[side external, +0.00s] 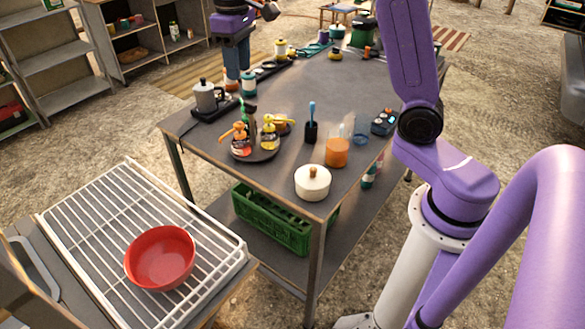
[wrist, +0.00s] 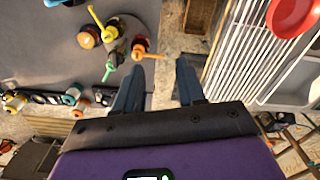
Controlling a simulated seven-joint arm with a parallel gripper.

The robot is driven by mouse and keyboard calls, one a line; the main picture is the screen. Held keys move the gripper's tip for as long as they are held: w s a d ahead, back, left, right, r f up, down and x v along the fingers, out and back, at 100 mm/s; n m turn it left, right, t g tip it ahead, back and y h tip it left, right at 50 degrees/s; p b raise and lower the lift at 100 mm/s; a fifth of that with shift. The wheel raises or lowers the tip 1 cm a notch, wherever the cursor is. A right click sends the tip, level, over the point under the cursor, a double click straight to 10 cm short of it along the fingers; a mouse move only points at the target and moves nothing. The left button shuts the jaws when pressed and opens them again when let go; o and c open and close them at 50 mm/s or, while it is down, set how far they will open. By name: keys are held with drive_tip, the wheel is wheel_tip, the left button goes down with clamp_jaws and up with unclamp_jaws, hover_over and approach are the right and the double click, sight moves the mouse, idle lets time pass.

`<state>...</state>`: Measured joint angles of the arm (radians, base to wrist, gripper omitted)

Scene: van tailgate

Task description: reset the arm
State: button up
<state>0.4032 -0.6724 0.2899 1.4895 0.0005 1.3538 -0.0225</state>
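My gripper (side external: 238,72) is at the upper left of the side external view, pointing down, near the far left edge of the grey table (side external: 305,88). In the wrist view its two dark blue fingers are spread wide, and the gap between them (wrist: 158,68) is empty. The gripper is open and holds nothing. In the wrist view, the table edge and the floor lie beyond the fingers. The purple arm reaches over the table from the right, and its upper part is cut off by the frame top.
A moka pot (side external: 206,96), a round tray (side external: 262,154) with small bottles, a dark cup (side external: 312,132), an orange jar (side external: 337,152) and a white lidded pot (side external: 313,182) stand on the table. A red bowl (side external: 160,257) sits on a white rack (side external: 95,215). A green crate (side external: 270,219) is below.

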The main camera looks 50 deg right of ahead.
drive_tip(key=s+a+f+n, duration=0.2)
drive_tip(key=s+a, duration=0.1)
drive_tip(key=s, duration=0.6)
drive_tip(key=s+a+f+n, duration=0.2)
drive_tip(key=s+n, duration=0.1)
drive_tip(key=s, duration=0.5)
drive_tip(key=s+d+f+n, duration=0.2)
drive_tip(key=s, duration=0.5)
drive_tip(key=s+d+f+n, duration=0.2)
drive_tip(key=s+f, duration=0.1)
drive_tip(key=s, duration=0.5)
drive_tip(key=shift+s+d+f, duration=0.15)
drive_tip(key=shift+s+d, duration=0.1)
